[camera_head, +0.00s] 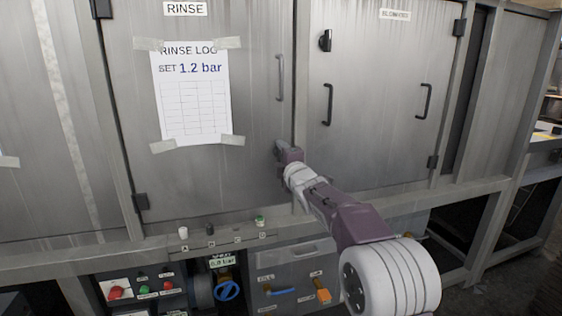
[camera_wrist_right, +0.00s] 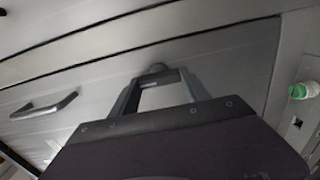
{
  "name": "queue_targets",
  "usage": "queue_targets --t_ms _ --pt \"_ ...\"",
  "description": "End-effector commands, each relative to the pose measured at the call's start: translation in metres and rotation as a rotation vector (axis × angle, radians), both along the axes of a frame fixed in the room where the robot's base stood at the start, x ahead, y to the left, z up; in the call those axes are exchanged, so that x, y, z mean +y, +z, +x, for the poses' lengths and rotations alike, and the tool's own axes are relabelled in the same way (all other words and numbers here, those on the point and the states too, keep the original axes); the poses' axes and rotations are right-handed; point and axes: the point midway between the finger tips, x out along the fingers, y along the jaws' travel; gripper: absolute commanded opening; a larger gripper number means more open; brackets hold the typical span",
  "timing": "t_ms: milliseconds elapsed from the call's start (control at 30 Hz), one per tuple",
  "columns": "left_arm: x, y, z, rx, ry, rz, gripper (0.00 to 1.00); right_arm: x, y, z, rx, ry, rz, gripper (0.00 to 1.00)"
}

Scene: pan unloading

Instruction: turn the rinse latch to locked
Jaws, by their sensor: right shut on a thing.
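The rinse door (camera_head: 245,120) is a grey metal panel under the label RINSE (camera_head: 185,9) and appears closed. My right gripper (camera_head: 280,148) is at the lower right part of this door. In the right wrist view, my right gripper (camera_wrist_right: 157,82) is shut on a small dark rounded part (camera_wrist_right: 158,69), apparently the rinse latch. The fingers and arm hide most of it, so I cannot tell which way it is turned. My left gripper is not in view.
The rinse door's bar handle (camera_head: 280,77) is above my right gripper. The neighbouring door has a black latch (camera_head: 325,40) and black handles (camera_head: 327,104). Below are small knobs, one green (camera_head: 260,221), and a panel with a blue valve (camera_head: 228,290).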

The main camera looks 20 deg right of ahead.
Motion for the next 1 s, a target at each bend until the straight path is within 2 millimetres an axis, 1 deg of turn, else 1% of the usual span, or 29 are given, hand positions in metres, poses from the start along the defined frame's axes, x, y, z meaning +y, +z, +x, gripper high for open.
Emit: queue_targets --t_ms 133,567,600,633,900,1000 --pt "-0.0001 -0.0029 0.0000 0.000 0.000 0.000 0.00 0.0002 -0.0010 0.0000 0.000 0.000 -0.023 0.14" --pt "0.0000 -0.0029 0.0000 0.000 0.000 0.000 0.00 0.0002 -0.0007 0.0001 0.001 0.001 -0.032 0.14" --pt "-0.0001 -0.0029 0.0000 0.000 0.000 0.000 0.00 0.0002 -0.0008 0.0001 0.001 0.001 -0.032 0.60" --pt "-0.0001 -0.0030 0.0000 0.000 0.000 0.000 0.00 0.0002 -0.0007 0.0001 0.001 0.000 -0.031 0.64" --pt "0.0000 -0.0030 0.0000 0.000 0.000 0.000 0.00 0.0001 -0.0004 -0.0001 0.000 0.000 -0.029 0.64" --pt "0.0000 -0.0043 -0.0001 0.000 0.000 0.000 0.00 0.0000 -0.0006 -0.0042 0.000 0.000 -0.029 0.64"
